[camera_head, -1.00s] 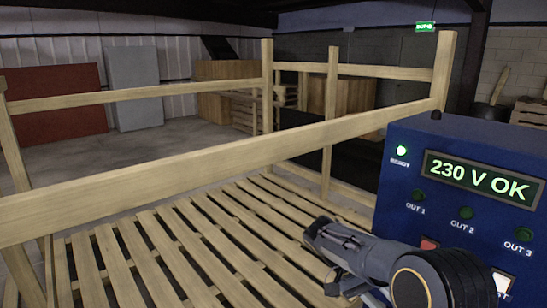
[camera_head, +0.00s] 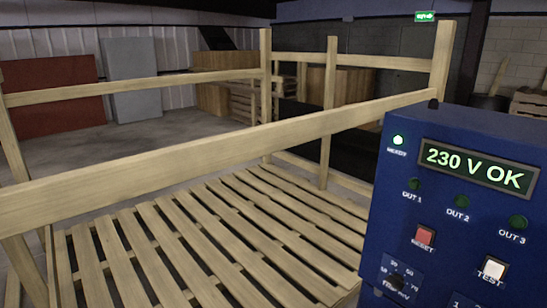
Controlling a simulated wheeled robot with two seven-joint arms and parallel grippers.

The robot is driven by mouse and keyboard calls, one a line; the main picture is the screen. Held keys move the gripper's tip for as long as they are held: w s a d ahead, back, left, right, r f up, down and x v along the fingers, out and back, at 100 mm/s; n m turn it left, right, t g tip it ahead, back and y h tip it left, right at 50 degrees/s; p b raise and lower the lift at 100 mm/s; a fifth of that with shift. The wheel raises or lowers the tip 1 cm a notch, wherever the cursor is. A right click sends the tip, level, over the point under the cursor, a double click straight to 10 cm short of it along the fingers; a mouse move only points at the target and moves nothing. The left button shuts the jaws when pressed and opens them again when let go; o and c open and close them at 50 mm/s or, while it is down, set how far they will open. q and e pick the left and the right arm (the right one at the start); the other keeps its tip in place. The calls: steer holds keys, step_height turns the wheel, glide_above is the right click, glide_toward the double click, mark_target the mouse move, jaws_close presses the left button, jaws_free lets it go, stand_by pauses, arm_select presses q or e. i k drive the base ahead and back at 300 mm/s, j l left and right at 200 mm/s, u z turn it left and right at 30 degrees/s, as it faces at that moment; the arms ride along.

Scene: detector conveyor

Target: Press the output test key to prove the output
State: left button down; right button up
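The blue control box (camera_head: 400,200) stands at the right of the head view. Its display (camera_head: 477,168) reads "230 V OK" in light green. The white test key (camera_head: 493,269), labelled TEST, is at the lower right of its face, and nothing covers it. A red reset key (camera_head: 424,236) is to its left. The ready lamp (camera_head: 398,140) is lit bright green. The lamps OUT 1 (camera_head: 414,184), OUT 2 (camera_head: 461,201) and OUT 3 (camera_head: 517,223) are dark green. Neither of my grippers is in view.
A wooden slatted platform (camera_head: 215,235) with wooden rails (camera_head: 200,164) fills the left and middle. Grey floor (camera_head: 110,150) lies behind it.

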mark_target(493, 269)
steer(key=z, duration=1.55)
